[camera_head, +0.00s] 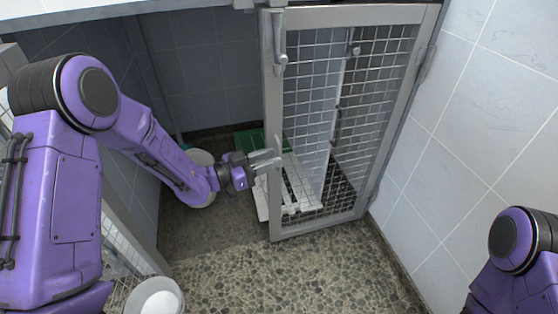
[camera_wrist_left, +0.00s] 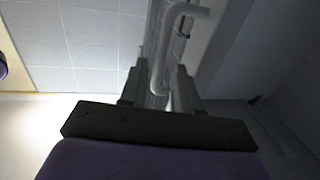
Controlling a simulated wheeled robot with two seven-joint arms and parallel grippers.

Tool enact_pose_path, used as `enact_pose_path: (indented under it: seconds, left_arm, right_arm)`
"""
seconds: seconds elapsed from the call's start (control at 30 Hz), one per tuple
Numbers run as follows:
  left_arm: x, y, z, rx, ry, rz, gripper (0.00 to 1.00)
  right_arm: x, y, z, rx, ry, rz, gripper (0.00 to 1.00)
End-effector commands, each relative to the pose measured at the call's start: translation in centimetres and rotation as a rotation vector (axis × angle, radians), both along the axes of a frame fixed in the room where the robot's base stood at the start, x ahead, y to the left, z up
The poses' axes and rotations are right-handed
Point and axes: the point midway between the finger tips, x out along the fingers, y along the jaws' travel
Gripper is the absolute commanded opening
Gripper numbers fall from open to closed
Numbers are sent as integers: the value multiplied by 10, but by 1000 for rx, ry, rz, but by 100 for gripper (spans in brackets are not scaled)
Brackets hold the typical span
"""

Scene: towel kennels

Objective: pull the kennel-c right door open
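The kennel's right door (camera_head: 349,104) is a grey metal frame with wire mesh. Its hinge side is at the right, by the tiled wall. A latch (camera_head: 280,50) sits high on its left upright. My left gripper (camera_head: 265,159) is at the middle of that upright, reaching from the kennel's opening side. In the left wrist view, my left gripper (camera_wrist_left: 158,88) has its fingers apart, with a pale bent handle (camera_wrist_left: 164,60) showing between them. I cannot tell whether the fingers touch it. The right gripper is out of view.
A white board or tray (camera_head: 262,200) and a green item (camera_head: 248,140) lie inside the kennel. The pebbled floor (camera_head: 300,275) before the door is clear.

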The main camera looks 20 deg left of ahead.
Motion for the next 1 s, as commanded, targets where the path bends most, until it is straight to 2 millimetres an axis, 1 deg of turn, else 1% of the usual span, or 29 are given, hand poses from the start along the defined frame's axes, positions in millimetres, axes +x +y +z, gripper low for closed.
enact_pose_path:
  seconds: [0.03, 0.1, 0.2, 0.5, 0.57, 0.6, 0.87, 0.93, 1.0]
  left_arm:
    - [6, -7, -3, 2, -1, -3, 32]
    - [14, -15, -3, 1, 0, -2, 32]
    - [21, -22, -1, 1, 1, -1, 32]
    - [24, -24, -1, -1, 3, 1, 32]
    - [24, -24, -1, -1, 3, 1, 12]
    - [24, -24, -1, -1, 3, 1, 0]
    - [22, -26, -1, -1, 2, 4, 0]
    - [19, -31, -1, -1, 4, 11, 0]
    - [14, -39, -1, -1, 5, 22, 0]
  right_arm:
    - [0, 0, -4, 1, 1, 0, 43]
    - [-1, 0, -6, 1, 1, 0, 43]
    - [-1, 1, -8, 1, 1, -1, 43]
    - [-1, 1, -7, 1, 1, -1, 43]
    - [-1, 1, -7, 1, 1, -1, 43]
    - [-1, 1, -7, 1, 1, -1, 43]
    - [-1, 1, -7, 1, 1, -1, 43]
    - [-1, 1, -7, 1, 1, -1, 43]
    - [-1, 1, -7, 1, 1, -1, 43]
